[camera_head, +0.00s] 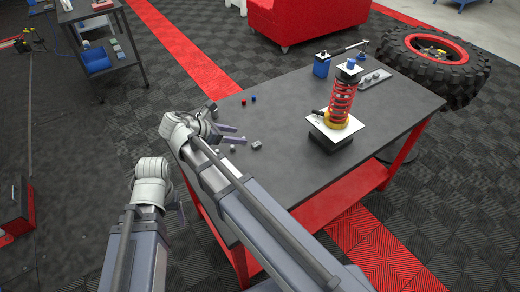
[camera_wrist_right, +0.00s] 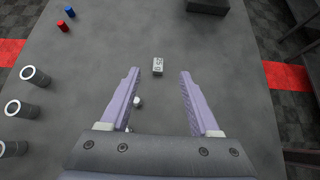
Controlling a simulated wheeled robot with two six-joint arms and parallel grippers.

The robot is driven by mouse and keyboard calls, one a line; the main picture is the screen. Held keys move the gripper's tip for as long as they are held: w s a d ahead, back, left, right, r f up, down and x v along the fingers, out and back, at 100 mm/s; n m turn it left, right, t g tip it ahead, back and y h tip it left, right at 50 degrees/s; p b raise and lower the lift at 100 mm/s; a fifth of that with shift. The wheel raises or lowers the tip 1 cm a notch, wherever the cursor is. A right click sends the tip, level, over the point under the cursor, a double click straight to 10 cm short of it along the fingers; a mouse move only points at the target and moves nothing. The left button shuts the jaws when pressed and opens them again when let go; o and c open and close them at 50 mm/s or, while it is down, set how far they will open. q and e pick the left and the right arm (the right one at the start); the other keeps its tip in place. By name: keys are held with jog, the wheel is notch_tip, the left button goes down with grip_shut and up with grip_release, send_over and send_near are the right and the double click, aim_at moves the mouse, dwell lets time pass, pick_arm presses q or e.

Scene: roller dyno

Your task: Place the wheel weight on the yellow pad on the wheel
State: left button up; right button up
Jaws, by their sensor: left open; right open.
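A small light-grey block with marks on top, which looks like the wheel weight (camera_wrist_right: 158,66), lies on the dark table; it also shows in the head view (camera_head: 256,146). My right gripper (camera_wrist_right: 156,90) is open and empty above the table, its purple fingers spread to either side, with the block just beyond the fingertips; in the head view this gripper (camera_head: 231,134) is left of the block. The wheel (camera_head: 435,62), a big black tyre with a red rim, lies at the far right; a small yellowish patch shows inside. My left gripper (camera_head: 181,213) is mostly hidden behind its wrist.
A red spring on a yellow base (camera_head: 338,112) stands on the table (camera_head: 290,108). A blue container (camera_head: 321,67) and grey tray (camera_head: 375,80) are at the back. A smaller grey piece (camera_wrist_right: 137,101) lies near the right gripper.

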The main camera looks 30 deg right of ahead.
aim_at(255, 145)
notch_tip(255, 145, down, 4)
jog(key=b, duration=0.3)
jog(key=shift+d+r, duration=0.1)
jog(key=shift+b+x, duration=0.7)
jog(key=shift+x, duration=0.45)
jog(key=shift+w+d, duration=0.1)
jog(key=shift+d, duration=0.05)
jog(key=shift+d+f+b, duration=0.4)
jog(key=shift+f+b, duration=0.05)
jog(key=shift+f, duration=0.05)
jog(key=b+x, duration=0.2)
jog(key=x, duration=0.2)
jog(key=shift+r, duration=0.1)
grip_shut()
